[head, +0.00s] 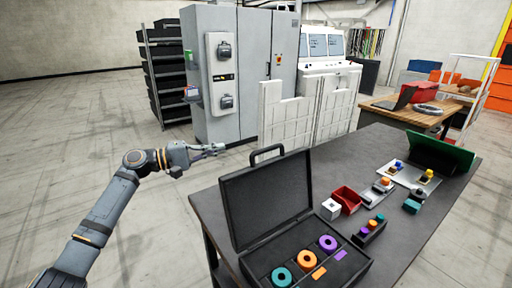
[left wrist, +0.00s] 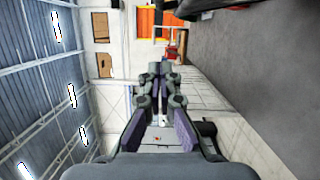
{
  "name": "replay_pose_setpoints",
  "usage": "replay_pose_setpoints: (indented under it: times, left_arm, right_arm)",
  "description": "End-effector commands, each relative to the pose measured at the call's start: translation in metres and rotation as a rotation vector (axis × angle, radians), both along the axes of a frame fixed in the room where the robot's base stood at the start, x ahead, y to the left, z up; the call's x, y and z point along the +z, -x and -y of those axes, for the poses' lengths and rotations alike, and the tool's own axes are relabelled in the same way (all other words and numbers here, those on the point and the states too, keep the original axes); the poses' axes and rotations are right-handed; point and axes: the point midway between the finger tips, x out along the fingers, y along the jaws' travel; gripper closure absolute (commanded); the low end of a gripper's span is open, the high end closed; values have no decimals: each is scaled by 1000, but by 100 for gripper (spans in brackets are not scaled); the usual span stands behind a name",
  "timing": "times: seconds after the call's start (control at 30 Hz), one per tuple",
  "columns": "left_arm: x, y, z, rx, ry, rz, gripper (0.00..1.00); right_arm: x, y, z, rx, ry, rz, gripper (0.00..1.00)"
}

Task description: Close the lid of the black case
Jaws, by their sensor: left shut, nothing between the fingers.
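The black case (head: 308,244) stands on the near left part of the dark table with its lid (head: 267,197) open and roughly upright. A handle (head: 281,150) shows at the lid's top edge. Inside the case lie a teal ring (head: 281,277), an orange ring (head: 308,257) and a purple ring (head: 328,243). My left gripper (head: 219,149) is shut and empty, up and to the left of the lid in the head view, apart from it. In the left wrist view its fingers (left wrist: 161,112) are together with nothing between them. My right gripper is not in view.
On the dark table (head: 400,138), a white cube (head: 330,209), a red bin (head: 347,199), a black holder (head: 369,231) and a green panel (head: 440,151) stand right of the case. A grey cabinet (head: 250,70) and pale panels (head: 285,115) stand behind. The floor at left is clear.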

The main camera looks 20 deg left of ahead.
Motion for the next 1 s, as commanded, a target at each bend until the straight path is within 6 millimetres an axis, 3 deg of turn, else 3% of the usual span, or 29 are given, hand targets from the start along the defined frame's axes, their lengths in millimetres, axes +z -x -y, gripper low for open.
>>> replay_pose_setpoints:
  times: [0.1, 0.17, 0.43, 0.63, 1.0]
  left_arm:
    - [9, -13, 19, -4, 10, 1, 100]
    - [9, -21, 29, -4, 10, 1, 100]
    - [9, -57, 75, -4, 6, 0, 100]
    - [8, -36, 96, -2, 0, -3, 100]
    - [4, -30, 102, 0, 1, -1, 100]
  right_arm:
    - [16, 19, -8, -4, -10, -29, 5]
    - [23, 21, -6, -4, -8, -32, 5]
    - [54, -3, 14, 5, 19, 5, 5]
    - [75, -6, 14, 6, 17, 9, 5]
    - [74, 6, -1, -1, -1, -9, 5]
